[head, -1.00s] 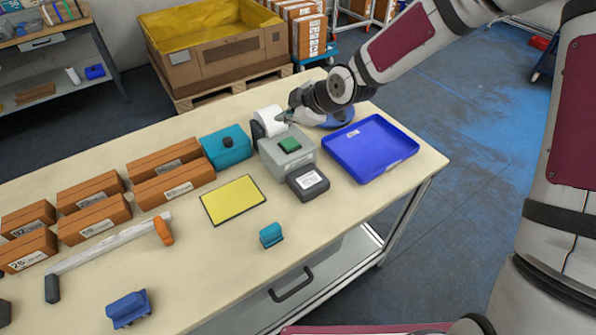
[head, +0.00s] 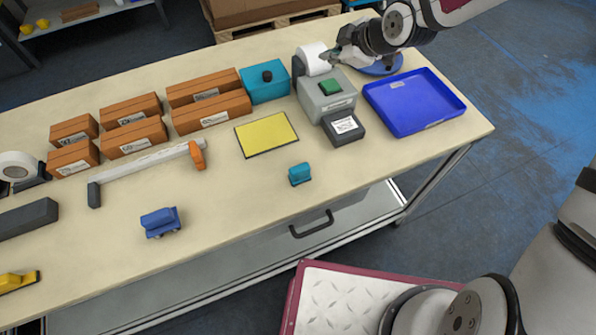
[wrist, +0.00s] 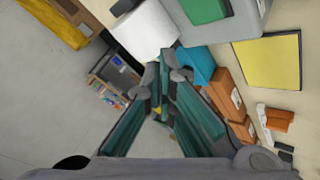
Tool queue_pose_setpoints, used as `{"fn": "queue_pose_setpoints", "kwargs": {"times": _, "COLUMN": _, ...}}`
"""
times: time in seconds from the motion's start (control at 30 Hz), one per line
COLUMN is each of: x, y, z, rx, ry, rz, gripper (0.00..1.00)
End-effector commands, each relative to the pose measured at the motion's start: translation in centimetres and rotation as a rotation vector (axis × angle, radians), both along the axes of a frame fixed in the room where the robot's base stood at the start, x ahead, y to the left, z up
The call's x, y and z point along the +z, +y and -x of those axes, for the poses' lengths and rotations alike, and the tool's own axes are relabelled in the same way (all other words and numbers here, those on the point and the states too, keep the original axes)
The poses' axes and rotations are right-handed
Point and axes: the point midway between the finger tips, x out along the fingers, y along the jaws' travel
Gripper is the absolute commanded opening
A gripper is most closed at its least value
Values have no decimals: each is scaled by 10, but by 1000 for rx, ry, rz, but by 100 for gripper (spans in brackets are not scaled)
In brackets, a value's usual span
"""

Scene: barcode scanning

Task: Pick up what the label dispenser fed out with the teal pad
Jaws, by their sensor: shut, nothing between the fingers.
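The label dispenser (head: 326,93) is a grey machine with a green button (head: 330,87), a white roll (head: 314,60) at its back and a dark front unit (head: 337,135). A white printed label (head: 344,125) lies on top of that front unit. The small teal pad (head: 299,175) with its grip stands on the table, in front and to the left of the dispenser. My gripper (head: 327,57) is beside the white roll, away from the pad; I cannot tell if it touches the roll. In the wrist view its fingers (wrist: 165,65) meet, shut and empty.
A blue tray (head: 438,126) lies right of the dispenser. A teal box with a black knob (head: 265,92) and orange-brown cartons (head: 212,117) stand left. Table around the pad is clear.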

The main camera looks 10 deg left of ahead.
Motion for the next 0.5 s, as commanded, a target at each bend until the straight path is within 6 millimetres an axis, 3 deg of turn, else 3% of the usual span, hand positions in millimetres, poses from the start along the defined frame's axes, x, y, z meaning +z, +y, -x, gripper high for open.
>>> {"fn": "queue_pose_setpoints", "kwargs": {"times": 0.43, "x": 0, "y": 0, "z": 0, "rx": 0, "ry": 0, "rz": 0, "gripper": 0}}
{"fn": "queue_pose_setpoints", "kwargs": {"times": 0.5, "x": 0, "y": 1, "z": 1, "rx": 2, "ry": 2, "rz": 2, "gripper": 14}}
